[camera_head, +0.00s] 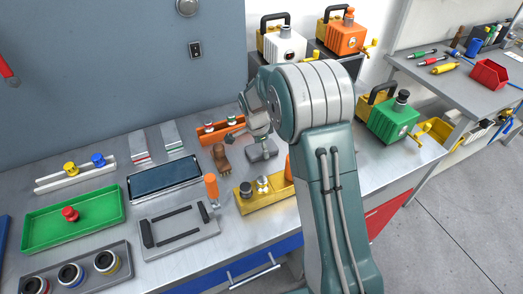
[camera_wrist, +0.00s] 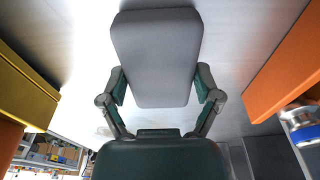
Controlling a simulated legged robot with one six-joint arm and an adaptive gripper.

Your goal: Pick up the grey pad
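The grey pad (camera_head: 262,150) is a small grey block by the middle of the bench in the head view, just below my wrist. In the wrist view the grey pad (camera_wrist: 155,55) is a large, smooth, rounded plate. My gripper (camera_wrist: 161,85) has one finger on each side of its lower part, with the green finger faces along its edges and no clear gap. My gripper (camera_head: 258,133) is partly hidden by my arm in the head view. I cannot tell whether the pad is clear of the bench.
An orange tray (camera_head: 212,133) lies behind and left of the pad, and a yellow block (camera_head: 262,198) with metal knobs stands in front. A brown item (camera_head: 220,158) and an orange-handled tool (camera_head: 211,187) are to the left. A green machine (camera_head: 388,122) stands to the right.

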